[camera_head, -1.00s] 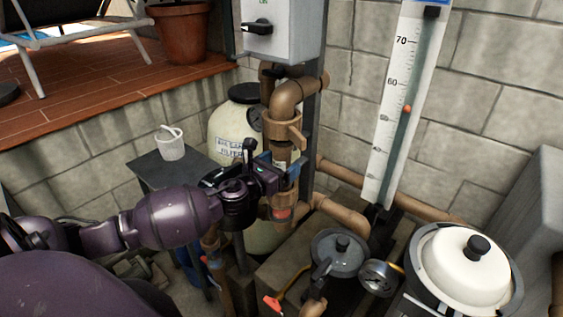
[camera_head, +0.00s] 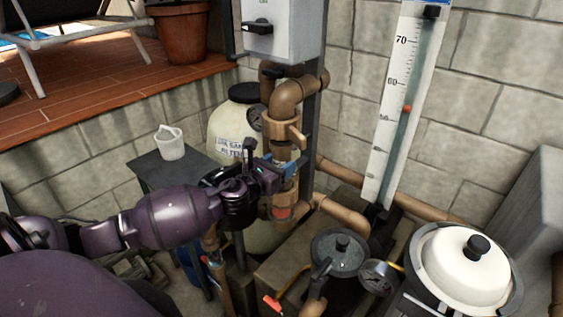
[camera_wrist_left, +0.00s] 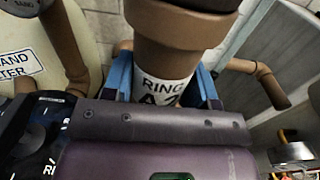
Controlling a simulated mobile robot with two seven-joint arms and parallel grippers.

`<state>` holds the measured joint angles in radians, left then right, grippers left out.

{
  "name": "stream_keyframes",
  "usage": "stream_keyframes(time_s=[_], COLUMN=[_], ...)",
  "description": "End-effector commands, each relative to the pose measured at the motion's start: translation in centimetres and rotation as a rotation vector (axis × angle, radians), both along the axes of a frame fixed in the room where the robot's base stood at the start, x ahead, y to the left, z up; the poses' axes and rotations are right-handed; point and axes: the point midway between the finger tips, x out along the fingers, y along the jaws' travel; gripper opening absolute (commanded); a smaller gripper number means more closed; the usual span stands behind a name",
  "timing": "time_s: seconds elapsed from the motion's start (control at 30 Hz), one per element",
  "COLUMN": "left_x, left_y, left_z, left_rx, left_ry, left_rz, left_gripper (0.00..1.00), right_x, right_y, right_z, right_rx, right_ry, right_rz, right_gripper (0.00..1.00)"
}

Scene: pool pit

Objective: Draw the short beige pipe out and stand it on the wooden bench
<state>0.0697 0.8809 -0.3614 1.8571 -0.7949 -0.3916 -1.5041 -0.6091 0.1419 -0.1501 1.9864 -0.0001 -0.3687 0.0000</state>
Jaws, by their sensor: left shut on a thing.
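The short beige pipe (camera_head: 282,152) is a section of the upright brown pipe run, below a wider collar (camera_head: 284,130) and above a lower coupling (camera_head: 283,206). My left gripper (camera_head: 281,166) comes in from the left and is shut on this section. In the left wrist view the blue fingers stand on either side of the pipe, which bears a white label (camera_wrist_left: 164,90) reading "RING". The pipe is upright and in line with the run; the fingers hide part of it. A dark-topped bench (camera_head: 150,170) stands to the left. My right gripper is not in view.
A white mug-like pot (camera_head: 170,143) stands on the bench's back part; the front part looks clear. A cream sand filter (camera_head: 228,130) stands behind the pipe. A dark lidded pot (camera_head: 340,252), a gauge (camera_head: 378,277) and a white-lidded vessel (camera_head: 465,265) crowd the front right.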

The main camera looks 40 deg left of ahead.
Motion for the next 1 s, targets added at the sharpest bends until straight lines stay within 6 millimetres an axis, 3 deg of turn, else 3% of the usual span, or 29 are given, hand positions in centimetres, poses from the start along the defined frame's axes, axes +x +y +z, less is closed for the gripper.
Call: stream_keyframes(time_s=[0.47,1.0], left_x=[0.0,0.0], left_y=[0.0,0.0], left_z=[0.3,0.4], left_rx=[0.000,0.000], left_ry=[-0.001,-0.001], left_rz=[0.000,0.000], left_gripper=[0.32,0.32], right_x=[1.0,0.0], right_y=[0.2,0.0], right_z=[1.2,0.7], right_rx=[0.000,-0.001], right_ry=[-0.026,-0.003], right_rz=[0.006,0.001], right_gripper=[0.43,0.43])
